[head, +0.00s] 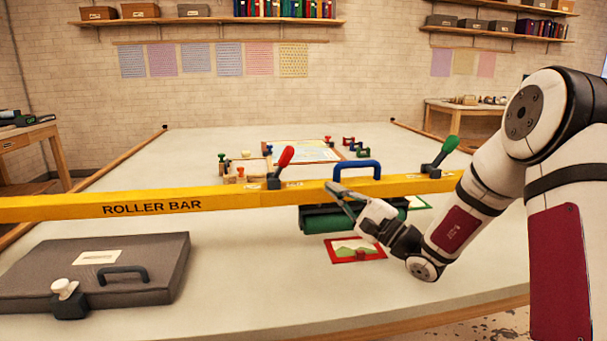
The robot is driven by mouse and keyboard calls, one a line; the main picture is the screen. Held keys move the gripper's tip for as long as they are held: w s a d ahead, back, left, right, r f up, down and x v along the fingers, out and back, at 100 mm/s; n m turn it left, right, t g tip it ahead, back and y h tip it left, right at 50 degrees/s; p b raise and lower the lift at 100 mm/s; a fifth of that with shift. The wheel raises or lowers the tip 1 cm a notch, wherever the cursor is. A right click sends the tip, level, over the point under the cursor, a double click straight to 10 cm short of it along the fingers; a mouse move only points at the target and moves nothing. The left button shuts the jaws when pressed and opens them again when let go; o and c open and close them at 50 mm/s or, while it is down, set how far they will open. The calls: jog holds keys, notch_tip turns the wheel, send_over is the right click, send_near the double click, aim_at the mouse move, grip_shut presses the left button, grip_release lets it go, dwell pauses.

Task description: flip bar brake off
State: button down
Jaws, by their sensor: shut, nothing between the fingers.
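The yellow roller bar (230,198), lettered "ROLLER BAR", spans the table. A red-handled lever (284,158) on a dark mount stands on the bar left of centre, its handle leaning up to the right. A green-handled lever (446,150) stands farther right, also leaning up to the right. I cannot read which one is marked as the brake. A blue arched handle (357,168) sits on the bar between them. My gripper (332,188) is shut and empty, its tips in front of the bar, right of the red lever and below the blue handle. Whether it touches the bar is unclear.
A green roller (328,220) hangs under the bar, partly behind my gripper. A red-framed picture (352,250) lies below it. A grey case (150,265) lies at front left. Small stamps and a framed sheet (300,151) lie behind the bar. The table's front middle is clear.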

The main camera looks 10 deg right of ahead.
aim_at(293, 156)
jog(key=x, duration=1)
jog(key=shift+b, duration=0.4)
jog(key=shift+s+a+r+n+g, duration=0.1)
jog(key=shift+a+r+n+g, duration=0.15)
jog(key=shift+r+n+g, duration=0.35)
jog(key=shift+a+r+n+g+p, duration=0.4)
jog(key=shift+r+n+g, duration=0.25)
jog(key=shift+n, duration=0.35)
jog(key=shift+a+r+n+g+h, duration=0.55)
jog(key=shift+a+n+g+h, duration=0.15)
jog(key=shift+n+g, duration=0.25)
jog(key=a+n+h, duration=0.1)
jog(key=a+r+n+g+h, duration=0.1)
jog(key=shift+a+r+n+b, duration=0.15)
jog(key=shift+a+n+b, duration=0.1)
jog(key=shift+n+b, duration=0.15)
jog(key=shift+a+r+n+g+h+p, duration=0.1)
jog(key=shift+a+n+g+h+p, duration=0.25)
jog(key=shift+a+n+g+h, duration=0.55)
jog(key=shift+m+t+h, duration=0.25)
jog(key=shift+t+h, duration=0.05)
